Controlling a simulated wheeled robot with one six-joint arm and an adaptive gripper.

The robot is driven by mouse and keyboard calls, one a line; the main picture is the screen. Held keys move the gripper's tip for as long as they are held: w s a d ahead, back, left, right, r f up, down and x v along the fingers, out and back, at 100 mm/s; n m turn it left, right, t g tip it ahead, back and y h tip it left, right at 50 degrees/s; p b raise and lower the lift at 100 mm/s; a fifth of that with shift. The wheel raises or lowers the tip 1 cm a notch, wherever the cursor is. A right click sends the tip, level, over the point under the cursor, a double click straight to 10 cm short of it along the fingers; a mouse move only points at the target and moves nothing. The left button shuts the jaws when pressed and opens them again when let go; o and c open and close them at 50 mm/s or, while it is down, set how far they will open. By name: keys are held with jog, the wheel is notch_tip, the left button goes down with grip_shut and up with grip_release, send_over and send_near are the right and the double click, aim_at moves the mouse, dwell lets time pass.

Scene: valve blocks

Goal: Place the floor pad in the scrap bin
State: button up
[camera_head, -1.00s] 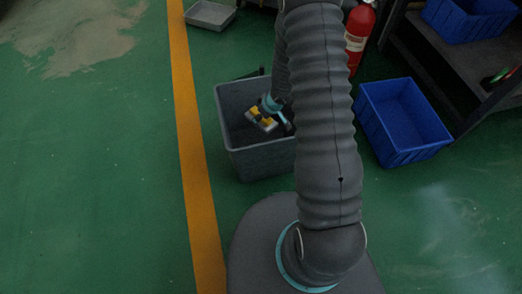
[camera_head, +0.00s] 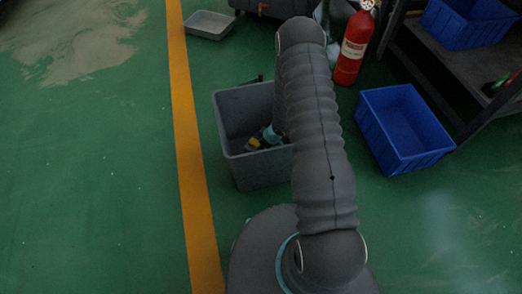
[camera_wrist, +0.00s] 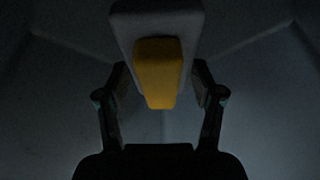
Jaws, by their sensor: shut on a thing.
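The scrap bin (camera_head: 254,172) is a grey open-topped bin on the floor in the head view, in front of my base. My gripper (camera_head: 264,140) is down inside it, partly hidden by my arm. The floor pad (camera_head: 253,144), with a yellow part, shows at the fingers inside the bin. In the wrist view, the pad (camera_wrist: 158,72) is a pale block with a yellow piece, between the two fingers of my gripper (camera_wrist: 160,85). The gripper is shut on it. The dark bin walls surround it; whether the pad touches the bottom cannot be told.
A blue crate (camera_head: 402,130) stands on the floor to the right. A red fire extinguisher (camera_head: 353,48) stands behind my arm, beside a dark shelf with another blue crate (camera_head: 466,22). A grey tray (camera_head: 209,25) lies at the back. The floor left of the yellow line is clear.

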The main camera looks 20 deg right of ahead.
jog(key=shift+f, duration=1.1)
jog(key=shift+f+b, duration=0.35)
jog(key=shift+f, duration=0.05)
jog(key=shift+f, duration=0.25)
jog(key=o, duration=1.3)
jog(key=shift+r, duration=0.1)
